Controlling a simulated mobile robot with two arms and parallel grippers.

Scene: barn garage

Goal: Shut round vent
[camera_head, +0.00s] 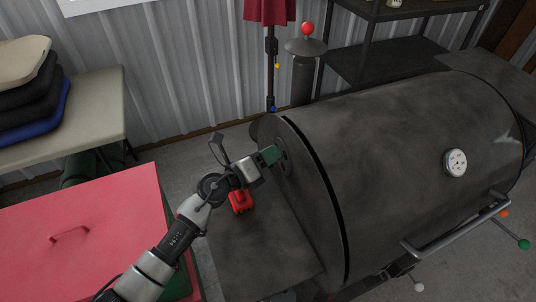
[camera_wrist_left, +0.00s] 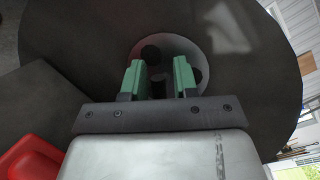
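The round vent (camera_wrist_left: 176,46) is a grey disc on the flat end of a large black barrel grill (camera_head: 400,130). In the left wrist view, dark openings show at its left and right, so it looks at least partly open. My left gripper (camera_head: 270,156) has its green fingers at the vent, and they also show in the left wrist view (camera_wrist_left: 159,65). The fingers are apart, with a gap between them. They overlap the disc's lower part; I cannot tell whether they touch it. In the head view the gripper hides most of the vent. My right gripper is not in view.
A red object (camera_head: 241,200) lies on the grill's dark side shelf (camera_head: 265,240), below my left wrist. A red-lidded chest (camera_head: 90,225) stands at the left. A bench (camera_head: 95,105) with stacked cushions and a metal shelf unit (camera_head: 375,60) stand behind.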

